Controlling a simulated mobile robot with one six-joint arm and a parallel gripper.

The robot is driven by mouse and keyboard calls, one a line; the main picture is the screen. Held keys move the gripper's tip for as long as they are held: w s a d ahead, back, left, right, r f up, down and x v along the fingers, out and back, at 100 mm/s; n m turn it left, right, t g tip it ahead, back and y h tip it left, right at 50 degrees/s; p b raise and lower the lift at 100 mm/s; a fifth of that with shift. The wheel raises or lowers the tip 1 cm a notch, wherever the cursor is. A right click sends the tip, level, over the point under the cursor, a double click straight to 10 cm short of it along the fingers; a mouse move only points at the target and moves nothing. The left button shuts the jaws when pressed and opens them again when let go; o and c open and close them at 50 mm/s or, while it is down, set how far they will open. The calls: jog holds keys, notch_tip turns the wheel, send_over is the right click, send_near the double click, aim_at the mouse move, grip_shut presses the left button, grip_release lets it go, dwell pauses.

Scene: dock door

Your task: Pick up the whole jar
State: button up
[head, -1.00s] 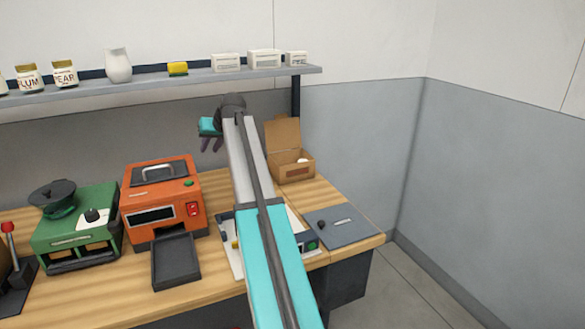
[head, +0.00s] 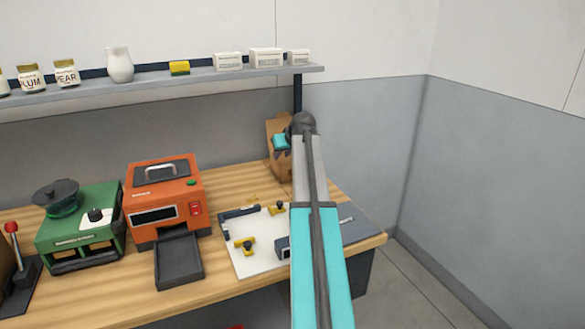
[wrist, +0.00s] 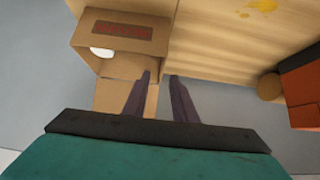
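Two labelled jars stand upright on the wall shelf in the head view: a PLUM jar (head: 31,77) and a PEAR jar (head: 67,74). Part of another jar (head: 3,84) is cut off at the left edge. My gripper (wrist: 161,78) is far to the right of them, over the open cardboard box at the back of the bench. Its two dark fingers are apart with nothing visible between them. In the head view my arm hides part of the box. A white rounded thing (wrist: 102,53) lies inside the box; I cannot tell what it is.
The cardboard box (wrist: 91,30) has a red-marked label. A white jug (head: 119,65), yellow block (head: 179,68) and white cartons stand on the shelf (head: 200,79). Orange (head: 165,200) and green (head: 80,228) machines and a white fixture board (head: 250,262) occupy the bench. A yellow smear (wrist: 258,8) marks the wood.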

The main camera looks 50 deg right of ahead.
jog(key=p, duration=0.1)
send_near(271, 169)
jog(key=shift+w+d+r, duration=0.15)
jog(key=shift+w+d, duration=0.05)
jog(key=shift+d, duration=0.25)
jog(key=shift+w+f, duration=0.25)
jog(key=shift+f, duration=0.1)
jog(key=shift+w+d+f, duration=0.1)
jog(key=shift+a+p+x, duration=0.2)
jog(key=shift+p+x, duration=0.5)
jog(key=shift+x, duration=1.75)
jog(key=shift+f, duration=0.1)
grip_shut()
